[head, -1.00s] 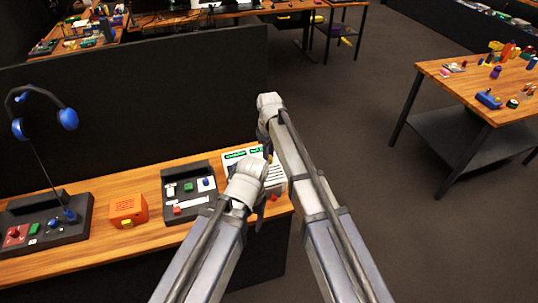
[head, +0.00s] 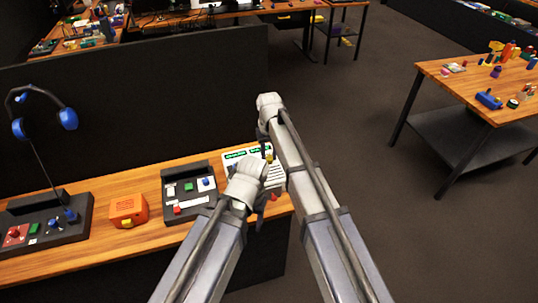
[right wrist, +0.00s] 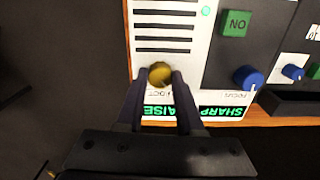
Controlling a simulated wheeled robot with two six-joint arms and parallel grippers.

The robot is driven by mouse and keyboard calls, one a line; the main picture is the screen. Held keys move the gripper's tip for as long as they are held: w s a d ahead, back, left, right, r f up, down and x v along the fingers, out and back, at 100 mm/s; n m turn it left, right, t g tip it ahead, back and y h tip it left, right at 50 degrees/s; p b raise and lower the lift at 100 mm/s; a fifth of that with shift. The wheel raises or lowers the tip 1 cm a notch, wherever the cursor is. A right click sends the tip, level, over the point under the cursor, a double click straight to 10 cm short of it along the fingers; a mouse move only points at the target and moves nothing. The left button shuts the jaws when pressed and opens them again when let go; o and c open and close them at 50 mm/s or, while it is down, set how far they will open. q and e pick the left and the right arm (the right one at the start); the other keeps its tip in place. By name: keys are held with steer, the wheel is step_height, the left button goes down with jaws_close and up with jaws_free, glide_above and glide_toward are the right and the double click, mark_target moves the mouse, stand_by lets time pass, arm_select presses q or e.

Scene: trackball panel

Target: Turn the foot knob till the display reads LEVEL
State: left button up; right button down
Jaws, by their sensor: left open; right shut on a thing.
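The white panel (head: 276,179) stands at the right end of the wooden desk; it also shows in the right wrist view (right wrist: 165,18). The round brass-yellow foot knob (right wrist: 160,73) sits between my right gripper's (right wrist: 158,82) two dark fingers, which are shut on it. The display (right wrist: 161,112) by the knob shows RAISE in green letters; a second display (right wrist: 222,112) beside it shows SHARP. In the head view my right gripper (head: 267,150) is over the panel's top part. My left gripper (head: 259,212) is open and empty, low in front of the panel, partly hidden by its wrist.
A dark control box (head: 188,190), an orange box (head: 127,211) and a headset stand (head: 41,150) line the desk to the left. A dark partition rises behind.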

mark_target(269, 157)
steer(key=shift+m, duration=0.6)
steer(key=c, duration=0.5)
jaws_free()
steer(key=shift+c, duration=0.2)
step_height(269, 157, up, 8)
steer(key=p, duration=0.8)
steer(key=shift+f, duration=0.1)
